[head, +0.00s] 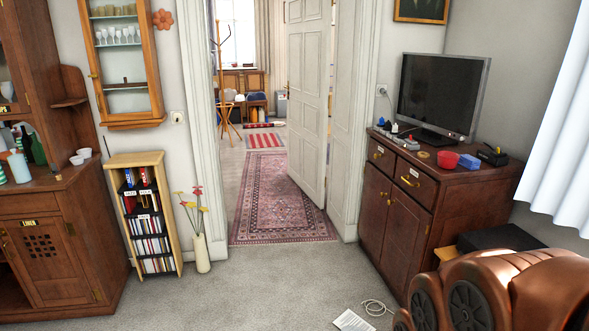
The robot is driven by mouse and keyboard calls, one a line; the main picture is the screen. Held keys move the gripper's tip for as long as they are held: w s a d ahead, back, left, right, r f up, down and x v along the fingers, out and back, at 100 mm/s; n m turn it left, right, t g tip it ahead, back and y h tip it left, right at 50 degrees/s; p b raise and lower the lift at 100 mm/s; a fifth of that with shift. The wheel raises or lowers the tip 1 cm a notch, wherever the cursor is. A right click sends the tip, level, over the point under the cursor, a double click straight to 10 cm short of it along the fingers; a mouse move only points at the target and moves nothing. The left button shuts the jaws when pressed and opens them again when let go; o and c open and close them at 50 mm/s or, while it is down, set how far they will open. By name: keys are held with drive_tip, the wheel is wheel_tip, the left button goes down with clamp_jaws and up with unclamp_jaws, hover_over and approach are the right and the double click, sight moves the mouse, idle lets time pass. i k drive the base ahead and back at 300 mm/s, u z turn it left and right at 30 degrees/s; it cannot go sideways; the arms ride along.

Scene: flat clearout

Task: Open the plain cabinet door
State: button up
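A dark brown cabinet (418,222) stands at the right under a television. It has two drawers at the top and two plain-faced doors below, the left door (373,212) and the right door (404,243). Both doors look shut. A glass-fronted wall cabinet (124,60) hangs above a small bookshelf. My gripper is not in view.
Grey carpet (270,285) lies clear in the middle. A paper (352,321) and a pale cable (376,307) lie near the right cabinet. A vase (201,253) stands beside the bookshelf. The doorway stands open.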

sight(377, 188)
drive_tip(key=i, duration=1.15)
drive_tip(key=z, duration=0.55)
drive_tip(key=i, duration=2.35)
drive_tip(key=u, duration=1.3)
